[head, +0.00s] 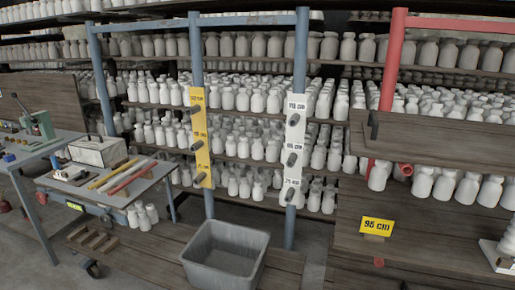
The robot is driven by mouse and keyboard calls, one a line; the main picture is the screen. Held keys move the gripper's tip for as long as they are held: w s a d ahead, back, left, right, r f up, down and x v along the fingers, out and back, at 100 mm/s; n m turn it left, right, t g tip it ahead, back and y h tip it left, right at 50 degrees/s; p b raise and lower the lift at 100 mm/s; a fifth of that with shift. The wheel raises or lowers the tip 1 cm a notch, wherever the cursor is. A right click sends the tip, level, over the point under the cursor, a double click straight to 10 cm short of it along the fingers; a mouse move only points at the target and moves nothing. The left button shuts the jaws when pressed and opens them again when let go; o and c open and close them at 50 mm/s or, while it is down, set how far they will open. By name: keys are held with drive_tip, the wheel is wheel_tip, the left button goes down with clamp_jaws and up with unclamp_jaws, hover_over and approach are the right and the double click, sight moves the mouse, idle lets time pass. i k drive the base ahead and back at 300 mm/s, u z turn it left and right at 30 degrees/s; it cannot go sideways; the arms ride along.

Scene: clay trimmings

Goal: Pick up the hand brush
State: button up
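I cannot make out a hand brush for certain. Several small white and dark items (72,174) lie at the left end of the grey cart top (125,193), too small to identify. A pale box (97,151) stands at the back of the cart. A yellow bar (113,174), a white bar and a red bar (128,180) lie side by side in front of it. My gripper is not in view.
An open grey bin (226,257) stands in front of the blue-framed shelves full of white bottles. A workbench (25,146) with a green tool is at the left. A small wooden rack (93,240) lies beside the cart. Wooden boards (440,140) project at the right.

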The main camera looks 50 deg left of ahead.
sight(124, 159)
drive_tip(key=u, duration=2.75)
drive_tip(key=k, duration=0.95)
drive_tip(key=u, duration=1.1)
drive_tip(key=i, duration=3.1)
drive_tip(key=z, duration=0.5)
drive_tip(key=i, duration=1.6)
drive_tip(key=z, duration=0.45)
